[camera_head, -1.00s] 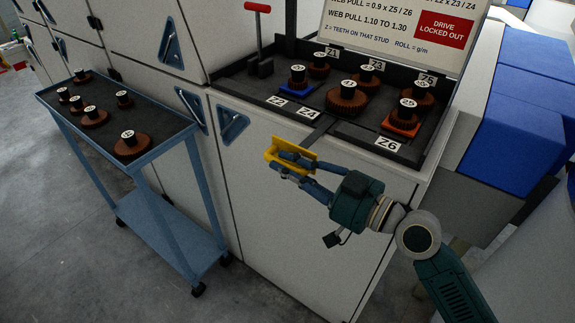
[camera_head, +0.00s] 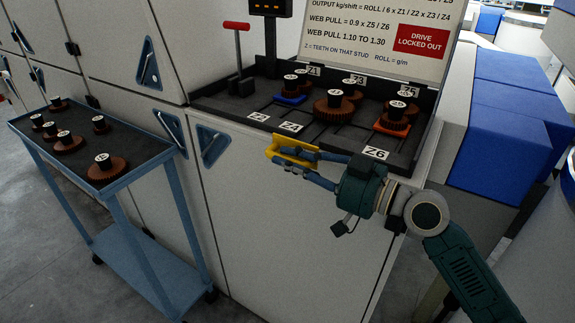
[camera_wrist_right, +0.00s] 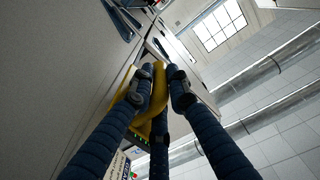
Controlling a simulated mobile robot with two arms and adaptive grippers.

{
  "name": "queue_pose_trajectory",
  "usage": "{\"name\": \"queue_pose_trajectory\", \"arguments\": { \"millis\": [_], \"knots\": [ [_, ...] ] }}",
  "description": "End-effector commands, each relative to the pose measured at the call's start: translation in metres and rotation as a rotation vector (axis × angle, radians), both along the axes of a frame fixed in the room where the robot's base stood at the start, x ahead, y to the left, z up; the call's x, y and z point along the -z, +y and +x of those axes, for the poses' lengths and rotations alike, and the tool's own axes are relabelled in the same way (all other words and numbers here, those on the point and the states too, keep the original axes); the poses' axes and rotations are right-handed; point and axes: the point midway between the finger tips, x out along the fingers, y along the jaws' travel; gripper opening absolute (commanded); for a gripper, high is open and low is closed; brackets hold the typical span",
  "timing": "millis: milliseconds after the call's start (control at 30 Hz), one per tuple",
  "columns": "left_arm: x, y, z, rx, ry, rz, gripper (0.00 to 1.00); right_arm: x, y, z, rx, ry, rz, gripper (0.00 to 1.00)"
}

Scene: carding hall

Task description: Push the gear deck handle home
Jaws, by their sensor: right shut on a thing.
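The yellow gear deck handle (camera_head: 291,150) is just below the front edge of the dark gear deck (camera_head: 340,143), close to the white cabinet front. My right gripper (camera_head: 298,158) is shut on it, reaching in from the right. In the right wrist view, my dark blue fingers close around the yellow handle (camera_wrist_right: 158,100). No bar shows now between handle and deck; I cannot tell whether a small gap remains. Several brown gears with black hubs stand on the deck, including a large one (camera_head: 333,108) in the middle. My left gripper is out of view.
A red-topped lever (camera_head: 237,45) stands at the deck's left end. A sign (camera_head: 390,38) reading "drive locked out" rises behind. A blue trolley (camera_head: 150,160) with several gears stands at left. Blue-and-white machine housings (camera_head: 510,110) fill the right. Grey floor shows at lower left.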

Motion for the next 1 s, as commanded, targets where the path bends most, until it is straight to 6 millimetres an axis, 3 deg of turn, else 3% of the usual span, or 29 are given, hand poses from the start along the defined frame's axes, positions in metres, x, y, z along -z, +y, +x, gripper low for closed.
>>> {"name": "queue_pose_trajectory", "arguments": {
  "millis": [33, 67, 133, 567, 1000],
  "knots": [
    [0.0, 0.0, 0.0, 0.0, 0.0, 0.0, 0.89, 0.003, -0.002, 0.002, 0.005, 0.005, -0.005, 0.0],
    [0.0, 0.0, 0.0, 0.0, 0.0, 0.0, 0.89, 0.004, -0.002, 0.002, 0.005, 0.005, -0.005, 0.21],
    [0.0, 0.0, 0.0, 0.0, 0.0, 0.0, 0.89, 0.003, -0.002, 0.001, 0.005, 0.004, -0.006, 0.33],
    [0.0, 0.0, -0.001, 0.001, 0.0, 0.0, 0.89, 0.002, -0.007, -0.003, 0.004, -0.001, -0.006, 0.33],
    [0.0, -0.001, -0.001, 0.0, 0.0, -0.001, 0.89, 0.004, -0.075, -0.055, 0.004, 0.006, -0.006, 0.33]
  ]
}}
